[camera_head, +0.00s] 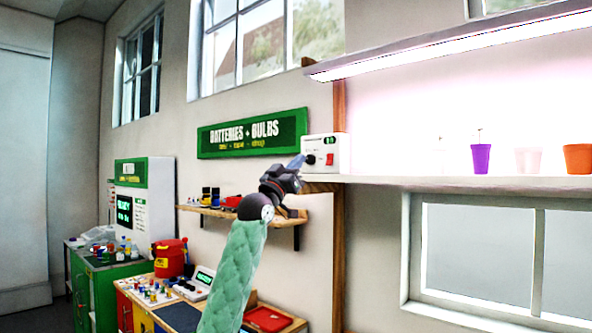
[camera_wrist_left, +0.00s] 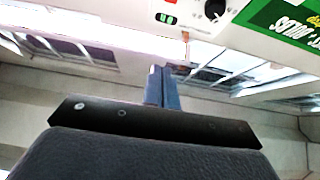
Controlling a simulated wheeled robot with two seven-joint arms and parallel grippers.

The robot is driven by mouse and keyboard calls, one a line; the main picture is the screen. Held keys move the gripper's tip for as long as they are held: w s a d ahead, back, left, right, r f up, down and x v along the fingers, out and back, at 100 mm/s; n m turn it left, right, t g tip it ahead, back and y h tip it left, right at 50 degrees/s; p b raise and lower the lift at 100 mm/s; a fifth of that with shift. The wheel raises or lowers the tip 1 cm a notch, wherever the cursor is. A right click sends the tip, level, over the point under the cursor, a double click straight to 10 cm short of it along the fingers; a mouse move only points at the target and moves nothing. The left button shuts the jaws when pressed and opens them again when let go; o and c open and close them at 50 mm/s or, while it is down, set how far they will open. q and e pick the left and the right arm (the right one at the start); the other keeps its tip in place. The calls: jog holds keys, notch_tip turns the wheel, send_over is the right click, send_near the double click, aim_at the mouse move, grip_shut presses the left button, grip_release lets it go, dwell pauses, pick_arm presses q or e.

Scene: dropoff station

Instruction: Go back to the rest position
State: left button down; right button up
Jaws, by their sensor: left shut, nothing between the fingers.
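My left gripper (camera_head: 298,160) is raised at the end of my green-sleeved arm. Its fingers (camera_wrist_left: 162,88) are together and empty in the left wrist view. In the head view the fingertips overlap the left side of a white control box (camera_head: 338,150), close to its dark knob. The box has a red switch and a small green display, and sits at the left end of the lamp shelf. In the left wrist view the box (camera_wrist_left: 182,15) is at the top, with a visible gap between it and the fingertips. My right gripper is in neither view.
A long shelf (camera_head: 450,184) holds pots under a lit lamp (camera_head: 450,42). A small wooden shelf (camera_head: 240,213) with batteries and bulbs is below the left gripper. A green-framed sign (camera_head: 252,133) hangs behind. A cluttered bench with a red canister (camera_head: 170,258) stands lower left.

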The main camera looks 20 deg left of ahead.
pick_arm(q)
jog(key=shift+s, duration=0.3)
jog(key=shift+w+f, duration=0.1)
